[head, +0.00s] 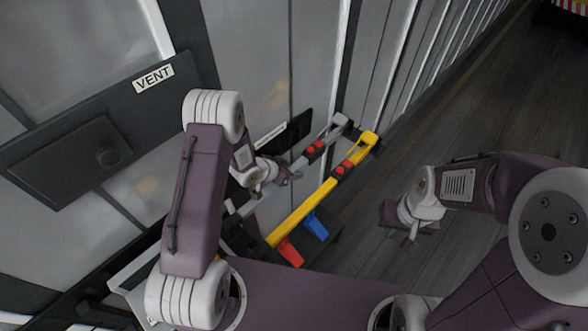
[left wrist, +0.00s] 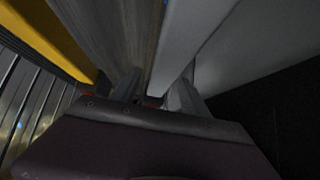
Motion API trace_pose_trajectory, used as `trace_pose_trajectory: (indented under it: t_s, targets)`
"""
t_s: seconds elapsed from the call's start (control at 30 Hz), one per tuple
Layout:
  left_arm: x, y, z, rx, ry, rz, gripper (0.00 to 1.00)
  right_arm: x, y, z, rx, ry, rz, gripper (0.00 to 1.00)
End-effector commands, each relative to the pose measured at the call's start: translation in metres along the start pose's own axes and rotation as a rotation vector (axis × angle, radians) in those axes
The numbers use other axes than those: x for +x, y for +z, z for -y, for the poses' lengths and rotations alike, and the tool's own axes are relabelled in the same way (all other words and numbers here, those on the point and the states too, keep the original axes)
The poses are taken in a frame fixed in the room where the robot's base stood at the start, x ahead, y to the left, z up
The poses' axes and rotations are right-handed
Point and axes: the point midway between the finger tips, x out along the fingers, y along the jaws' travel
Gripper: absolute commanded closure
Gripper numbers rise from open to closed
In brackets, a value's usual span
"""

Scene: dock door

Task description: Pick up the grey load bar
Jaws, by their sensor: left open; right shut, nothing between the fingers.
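The grey load bar (head: 299,163) lies at a slant beside a yellow bar (head: 312,203) in the head view, with a red-buttoned dark block near its upper end. My left gripper (head: 274,186) is open at the grey bar's middle and hides part of it. In the left wrist view, the grey bar (left wrist: 188,42) runs up from between the open fingers (left wrist: 155,95); I cannot tell whether they touch it. My right gripper (head: 413,236) is shut and empty, apart from the bars at the right.
The yellow bar also shows in the left wrist view (left wrist: 48,38), close beside. A red piece (head: 288,252) and a blue piece (head: 316,226) sit by the yellow bar's lower end. A panel marked VENT (head: 153,79) is at the left. Dark floor (head: 450,115) is clear at the right.

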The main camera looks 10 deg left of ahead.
Motion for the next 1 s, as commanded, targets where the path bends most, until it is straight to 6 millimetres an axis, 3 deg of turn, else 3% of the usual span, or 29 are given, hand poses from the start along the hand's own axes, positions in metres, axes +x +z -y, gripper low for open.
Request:
trace_pose_trajectory:
  t_s: [0.27, 0.47, 1.0]
  targets:
    - [0.0077, -0.0002, -0.0003, 0.000, 0.000, 0.000, 0.47, -0.0008, -0.0002, 0.0000, 0.000, 0.000, 0.000, 1.00]
    - [0.0074, -0.0001, -0.0003, 0.000, 0.000, 0.000, 1.00, -0.0008, -0.0002, 0.0000, 0.000, 0.000, 0.000, 1.00]
    - [0.0075, 0.0003, -0.0003, 0.001, 0.000, 0.001, 1.00, -0.0006, -0.0002, 0.0000, 0.000, 0.000, 0.000, 1.00]
